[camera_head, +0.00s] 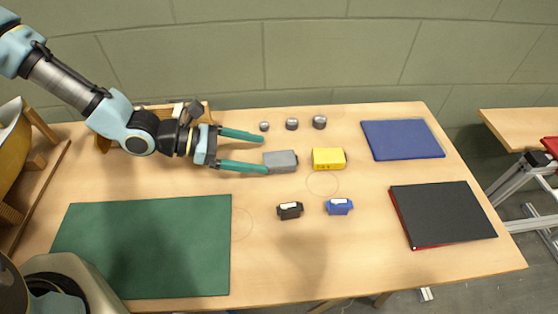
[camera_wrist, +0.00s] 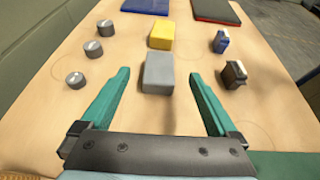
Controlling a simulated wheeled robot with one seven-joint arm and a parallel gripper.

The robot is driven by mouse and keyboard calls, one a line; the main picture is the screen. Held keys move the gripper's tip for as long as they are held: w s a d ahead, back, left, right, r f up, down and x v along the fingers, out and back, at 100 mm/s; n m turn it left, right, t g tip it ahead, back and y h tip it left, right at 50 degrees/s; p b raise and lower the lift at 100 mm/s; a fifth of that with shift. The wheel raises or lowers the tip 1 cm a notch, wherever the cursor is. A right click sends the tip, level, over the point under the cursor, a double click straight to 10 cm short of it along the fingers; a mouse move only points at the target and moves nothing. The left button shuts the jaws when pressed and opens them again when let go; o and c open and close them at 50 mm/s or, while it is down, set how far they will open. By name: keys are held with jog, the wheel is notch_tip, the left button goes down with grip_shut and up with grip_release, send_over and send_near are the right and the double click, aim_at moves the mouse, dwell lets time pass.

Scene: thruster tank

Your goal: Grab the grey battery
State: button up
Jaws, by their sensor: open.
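The grey battery (camera_head: 281,161) is a grey block lying on the wooden table, just left of a yellow block. In the wrist view the grey battery (camera_wrist: 158,73) lies ahead, roughly in line with the gap between my fingertips. My gripper (camera_head: 254,153) has two green fingers and is open and empty. In the head view its fingers point right; the lower fingertip is close to the battery's left end, and I cannot tell if they touch. My gripper also shows in the wrist view (camera_wrist: 159,78).
The yellow block (camera_head: 329,159) stands just right of the battery. Several small grey cylinders (camera_head: 292,124) stand behind. A black item (camera_head: 289,211) and a blue item (camera_head: 339,207) lie in front. A green mat (camera_head: 150,250), blue panel (camera_head: 402,139) and black panel (camera_head: 443,213) lie on the table.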

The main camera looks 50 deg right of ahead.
aim_at(282, 157)
jog(key=p+x, duration=0.2)
jog(key=x, duration=0.4)
jog(key=shift+s+d+f, duration=0.1)
jog(key=shift+s+f, duration=0.05)
jog(key=shift+c, duration=0.3)
grip_shut()
dwell(0.4)
